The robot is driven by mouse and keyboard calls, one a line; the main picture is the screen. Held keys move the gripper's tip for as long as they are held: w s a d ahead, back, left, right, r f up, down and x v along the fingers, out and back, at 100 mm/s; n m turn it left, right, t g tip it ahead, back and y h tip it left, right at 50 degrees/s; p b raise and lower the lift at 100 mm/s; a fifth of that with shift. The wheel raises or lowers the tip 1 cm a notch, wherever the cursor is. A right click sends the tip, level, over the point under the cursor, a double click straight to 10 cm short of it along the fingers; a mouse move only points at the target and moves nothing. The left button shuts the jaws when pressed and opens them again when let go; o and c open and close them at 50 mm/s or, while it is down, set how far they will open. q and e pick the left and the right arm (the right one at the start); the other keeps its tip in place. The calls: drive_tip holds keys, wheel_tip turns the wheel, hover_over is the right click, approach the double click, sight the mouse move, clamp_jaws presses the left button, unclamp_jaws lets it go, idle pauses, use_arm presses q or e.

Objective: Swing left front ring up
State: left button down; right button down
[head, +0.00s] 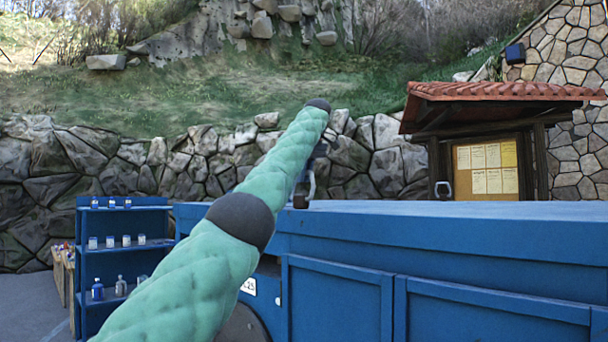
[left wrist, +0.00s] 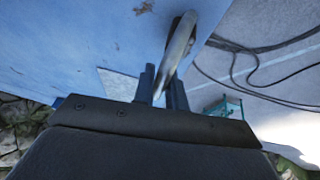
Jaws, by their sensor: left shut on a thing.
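My left arm, in a green quilted sleeve, reaches from the bottom left to the blue box (head: 420,235) in the head view. My left gripper (head: 305,190) is mostly hidden behind the arm there. A grey metal ring (head: 311,184) shows at the box's top edge beside it. In the left wrist view my left gripper (left wrist: 162,88) is shut on this ring (left wrist: 180,48), whose bar runs between the dark fingers and stands out from the blue surface. How far the ring is tilted is hard to tell. My right gripper is not in view.
Another metal ring (head: 444,190) shows at the box's top further right. A blue shelf (head: 133,212) with bottles and jars stands at the left. A roofed notice board (head: 487,168) and a stone wall are behind. Dark cables (left wrist: 262,62) lie on the ground in the left wrist view.

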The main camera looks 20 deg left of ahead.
use_arm(q)
drive_tip(key=shift+f, duration=0.1)
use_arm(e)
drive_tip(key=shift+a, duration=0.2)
use_arm(q)
drive_tip(key=c, duration=1.4)
unclamp_jaws()
drive_tip(key=shift+w, duration=0.1)
drive_tip(key=shift+c, duration=0.2)
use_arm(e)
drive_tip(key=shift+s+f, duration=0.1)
